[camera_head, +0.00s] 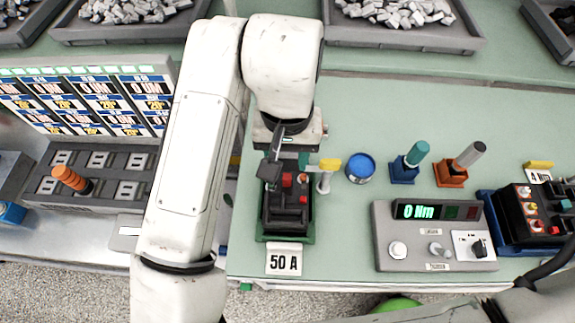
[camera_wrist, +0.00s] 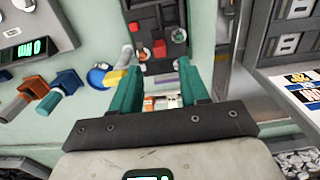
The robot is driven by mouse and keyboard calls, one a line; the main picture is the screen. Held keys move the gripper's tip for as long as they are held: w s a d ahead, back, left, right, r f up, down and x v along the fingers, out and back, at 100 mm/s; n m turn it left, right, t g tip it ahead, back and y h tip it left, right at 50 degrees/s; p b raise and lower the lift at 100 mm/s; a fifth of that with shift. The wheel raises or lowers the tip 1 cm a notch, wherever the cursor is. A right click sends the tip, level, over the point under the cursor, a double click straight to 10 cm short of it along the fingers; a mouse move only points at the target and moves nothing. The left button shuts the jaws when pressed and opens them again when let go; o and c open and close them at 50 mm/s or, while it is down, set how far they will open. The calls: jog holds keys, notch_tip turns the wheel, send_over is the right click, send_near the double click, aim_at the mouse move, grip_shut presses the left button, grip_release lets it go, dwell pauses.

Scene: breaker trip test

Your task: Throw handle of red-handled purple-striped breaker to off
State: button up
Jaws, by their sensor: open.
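The breaker (camera_head: 286,213) is a dark block on a green base on the bench, behind a white "50 A" card (camera_head: 284,260). It has red parts on top. In the wrist view the breaker (camera_wrist: 150,32) lies just beyond my fingertips, with a red block (camera_wrist: 160,48) and a thin purple stripe (camera_wrist: 165,78) on it. My gripper (camera_wrist: 158,82) has two teal fingers, spread apart with nothing held between them. The fingers seem to be at the breaker's far end; I cannot tell whether they touch it. In the head view my arm partly hides this end.
A yellow-topped post (camera_head: 327,174) stands close to the breaker's right. Further right are a blue round container (camera_head: 360,168), teal and grey handled tools, and a meter box (camera_head: 433,236) reading 0 Nm. Another panel (camera_head: 528,220) is at far right. Bare bench lies between them.

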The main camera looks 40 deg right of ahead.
aim_at(287, 176)
jog(key=shift+f, duration=2.6)
jog(key=shift+c, duration=0.3)
grip_shut()
